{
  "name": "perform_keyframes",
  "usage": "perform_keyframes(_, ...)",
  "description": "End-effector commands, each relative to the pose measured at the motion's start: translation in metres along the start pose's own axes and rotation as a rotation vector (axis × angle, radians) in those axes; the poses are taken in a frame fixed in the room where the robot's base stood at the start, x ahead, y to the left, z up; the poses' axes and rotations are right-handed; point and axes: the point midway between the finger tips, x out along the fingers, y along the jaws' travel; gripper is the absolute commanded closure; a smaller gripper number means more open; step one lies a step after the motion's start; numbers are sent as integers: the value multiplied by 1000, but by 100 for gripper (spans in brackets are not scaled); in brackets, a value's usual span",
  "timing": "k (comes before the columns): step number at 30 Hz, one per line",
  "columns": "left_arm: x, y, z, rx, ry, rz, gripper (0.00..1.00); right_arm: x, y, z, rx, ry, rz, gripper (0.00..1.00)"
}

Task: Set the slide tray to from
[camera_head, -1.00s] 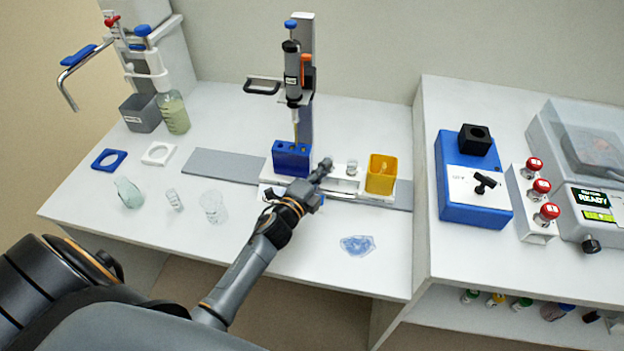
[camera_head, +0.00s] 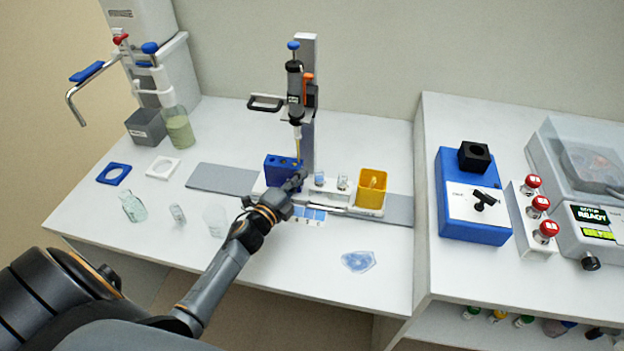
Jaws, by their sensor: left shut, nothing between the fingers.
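The slide tray (camera_head: 353,210) is a white carriage on a long grey rail (camera_head: 222,178). It carries a blue block (camera_head: 282,168) with holes at its left end, small clear vials (camera_head: 342,183) in the middle and a yellow cup (camera_head: 372,188) at its right end. My left gripper (camera_head: 301,177) is shut and empty, at the front right of the blue block and partly in front of it. Whether it touches the block or tray cannot be told. My gripper and wrist hide part of the tray's front left. My right gripper is not in view.
A pipette stand (camera_head: 308,125) rises behind the tray, its tip hanging close to the blue block's right side. Glassware (camera_head: 133,207) stands front left. A blue film-like piece (camera_head: 358,261) lies front right. A raised bench with a blue box (camera_head: 470,220) is at right.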

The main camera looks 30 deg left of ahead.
Motion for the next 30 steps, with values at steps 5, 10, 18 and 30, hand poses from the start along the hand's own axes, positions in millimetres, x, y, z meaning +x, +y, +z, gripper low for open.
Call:
perform_keyframes(5, -13, 1, 39, 5, -3, 2, 100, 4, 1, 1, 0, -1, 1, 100)
perform_keyframes(10, -18, 0, 51, 1, -3, 1, 100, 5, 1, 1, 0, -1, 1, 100)
perform_keyframes(18, -18, -1, 51, 0, -2, 0, 100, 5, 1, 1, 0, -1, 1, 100)
perform_keyframes(30, -18, -50, 50, 10, 3, -2, 100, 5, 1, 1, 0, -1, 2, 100)
